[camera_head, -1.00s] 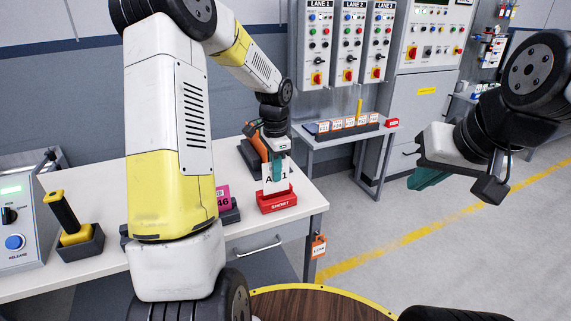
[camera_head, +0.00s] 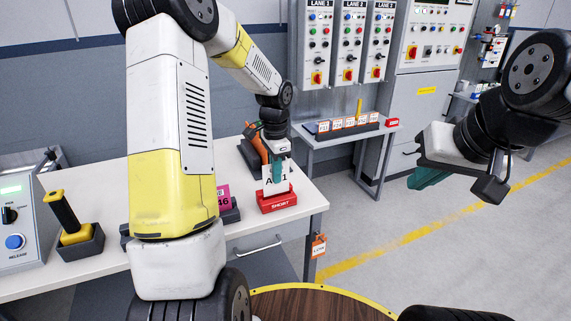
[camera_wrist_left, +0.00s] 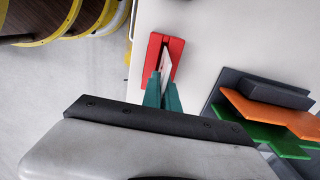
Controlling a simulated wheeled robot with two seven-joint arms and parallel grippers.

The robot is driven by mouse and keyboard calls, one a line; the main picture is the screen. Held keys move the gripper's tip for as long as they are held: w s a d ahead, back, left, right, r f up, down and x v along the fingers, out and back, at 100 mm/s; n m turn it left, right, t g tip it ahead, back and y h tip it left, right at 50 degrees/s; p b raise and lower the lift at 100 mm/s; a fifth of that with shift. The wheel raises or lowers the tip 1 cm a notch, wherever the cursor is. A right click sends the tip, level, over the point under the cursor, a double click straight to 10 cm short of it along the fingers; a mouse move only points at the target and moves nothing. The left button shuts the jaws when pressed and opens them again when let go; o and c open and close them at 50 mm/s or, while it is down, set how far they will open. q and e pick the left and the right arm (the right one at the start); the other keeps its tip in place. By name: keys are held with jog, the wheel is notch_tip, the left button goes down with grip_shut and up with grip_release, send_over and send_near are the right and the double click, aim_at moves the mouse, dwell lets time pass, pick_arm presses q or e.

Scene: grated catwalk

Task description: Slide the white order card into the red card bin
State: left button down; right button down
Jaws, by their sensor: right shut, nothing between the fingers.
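The white order card (camera_head: 268,184) stands upright at the red card bin (camera_head: 277,203) labelled SHORT, near the front right of the white table. Its lower edge meets the top of the bin. In the left wrist view the fingers (camera_wrist_left: 163,88) are on either side of the card (camera_wrist_left: 166,61), which lies along the slot of the red bin (camera_wrist_left: 154,46). My right gripper (camera_head: 431,176) is shut and empty, away from the table at the right.
A pink card (camera_head: 223,196) stands in a dark holder just left of the bin. Orange and green pieces (camera_wrist_left: 270,118) sit in a dark rack beside it. A second table (camera_head: 326,142) stands behind.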

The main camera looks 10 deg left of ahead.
pick_arm(q)
jog(key=shift+f, duration=1.6)
jog(key=c, duration=1.2)
grip_release()
jog(key=shift+o, duration=0.2)
jog(key=shift+r, duration=0.1)
jog(key=shift+r, duration=3.95)
